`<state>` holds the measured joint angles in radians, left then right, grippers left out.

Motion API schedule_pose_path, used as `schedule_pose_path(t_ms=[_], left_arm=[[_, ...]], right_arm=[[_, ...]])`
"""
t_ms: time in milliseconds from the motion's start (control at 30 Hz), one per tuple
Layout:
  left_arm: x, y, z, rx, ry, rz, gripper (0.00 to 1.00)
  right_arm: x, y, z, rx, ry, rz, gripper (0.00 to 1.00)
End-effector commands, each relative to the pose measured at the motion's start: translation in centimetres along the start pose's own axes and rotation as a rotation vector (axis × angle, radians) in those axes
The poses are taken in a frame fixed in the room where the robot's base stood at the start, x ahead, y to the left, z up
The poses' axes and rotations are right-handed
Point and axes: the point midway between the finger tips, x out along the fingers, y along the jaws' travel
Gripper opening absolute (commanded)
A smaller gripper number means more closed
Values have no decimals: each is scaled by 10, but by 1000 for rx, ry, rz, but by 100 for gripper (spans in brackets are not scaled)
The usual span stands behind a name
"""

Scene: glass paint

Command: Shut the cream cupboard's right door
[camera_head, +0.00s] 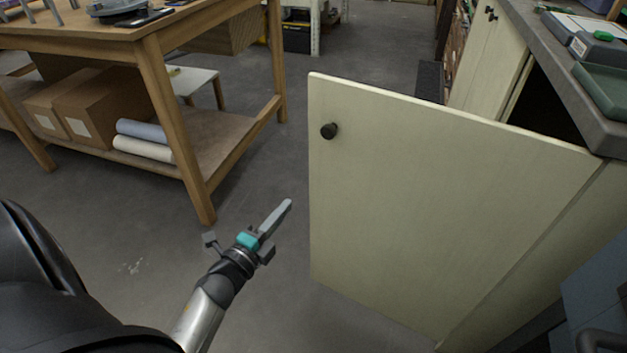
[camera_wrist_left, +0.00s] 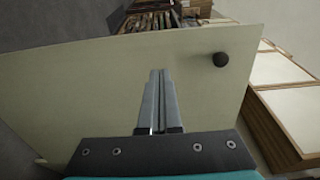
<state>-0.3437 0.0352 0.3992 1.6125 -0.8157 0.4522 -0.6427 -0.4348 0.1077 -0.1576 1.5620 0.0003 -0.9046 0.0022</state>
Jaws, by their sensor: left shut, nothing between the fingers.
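The cream cupboard's right door (camera_head: 430,210) stands wide open, swung out from the cupboard on the right of the head view. Its dark round knob (camera_head: 329,131) is near the free upper left corner. My left gripper (camera_head: 288,204) is shut and empty, just left of the door's free edge and below the knob. In the left wrist view, the shut fingers (camera_wrist_left: 158,78) point toward the door panel (camera_wrist_left: 90,90), with the knob (camera_wrist_left: 220,59) up and to the right. I cannot tell whether the fingertips touch the door. My right gripper is not in view.
A wooden workbench (camera_head: 150,45) with boxes and rolls on its lower shelf stands at the left. The cupboard's grey worktop (camera_head: 560,60) carries a green tray (camera_head: 603,88). The dark cupboard opening (camera_head: 545,105) shows behind the door. Grey floor (camera_head: 130,240) is clear between bench and door.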

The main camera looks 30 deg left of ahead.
Motion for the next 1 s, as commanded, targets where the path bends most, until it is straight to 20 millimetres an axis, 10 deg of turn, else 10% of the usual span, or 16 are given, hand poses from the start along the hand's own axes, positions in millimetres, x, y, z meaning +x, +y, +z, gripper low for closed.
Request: schedule_pose_path(t_ms=[600, 1000], left_arm=[[110, 1, 0, -5, 0, -2, 0], [134, 0, 0, -6, -1, 1, 0]], right_arm=[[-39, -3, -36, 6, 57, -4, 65], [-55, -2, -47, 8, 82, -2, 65]])
